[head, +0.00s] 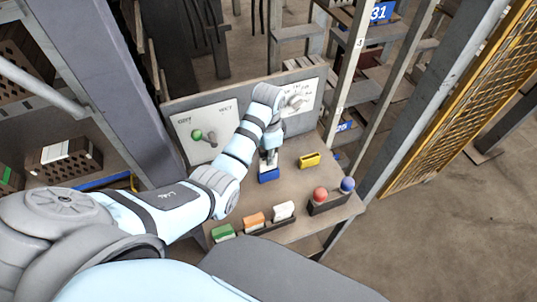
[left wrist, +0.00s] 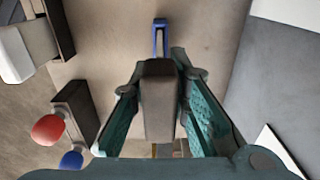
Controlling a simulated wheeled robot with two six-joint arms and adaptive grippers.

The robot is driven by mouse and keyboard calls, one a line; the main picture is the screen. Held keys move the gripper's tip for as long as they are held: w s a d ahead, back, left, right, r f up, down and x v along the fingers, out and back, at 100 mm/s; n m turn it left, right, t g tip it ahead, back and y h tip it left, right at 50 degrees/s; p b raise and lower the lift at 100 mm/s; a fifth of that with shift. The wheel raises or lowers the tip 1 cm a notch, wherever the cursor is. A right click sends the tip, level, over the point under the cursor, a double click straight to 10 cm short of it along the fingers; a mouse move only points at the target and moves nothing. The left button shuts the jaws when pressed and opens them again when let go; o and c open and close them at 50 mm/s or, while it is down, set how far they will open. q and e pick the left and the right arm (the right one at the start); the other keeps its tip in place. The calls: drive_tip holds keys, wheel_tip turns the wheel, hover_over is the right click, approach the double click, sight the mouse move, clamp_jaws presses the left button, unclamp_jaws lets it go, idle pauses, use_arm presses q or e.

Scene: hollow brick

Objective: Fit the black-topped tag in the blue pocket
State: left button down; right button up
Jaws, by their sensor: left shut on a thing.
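My left gripper (left wrist: 160,110) is shut on the black-topped tag (left wrist: 158,95), whose dark top lies between the fingers in the left wrist view. In the head view the left gripper (head: 267,158) points down over the blue pocket (head: 269,177), with a pale strip of the tag showing between them. In the left wrist view the far end of the blue pocket (left wrist: 161,24) sticks out beyond the tag, roughly in line with it. The tag hides the rest, so I cannot tell whether its lower edge is inside the pocket. My right gripper is not in view.
A yellow pocket (head: 309,160) stands right of the blue one. Green (head: 223,232), orange (head: 254,220) and white (head: 284,210) tags stand along the front edge. A dark holder (head: 328,203) with red and blue balls is at the right. A panel with levers (head: 203,136) stands behind.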

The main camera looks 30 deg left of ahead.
sight(268, 170)
use_arm(q)
drive_tip(key=shift+f+b, duration=1.45)
drive_tip(key=shift+f, duration=1.3)
idle(0.3)
drive_tip(key=c, duration=1.4)
unclamp_jaws()
drive_tip(key=shift+c, duration=0.2)
wheel_tip(268, 170, up, 8)
drive_tip(key=shift+f, duration=0.25)
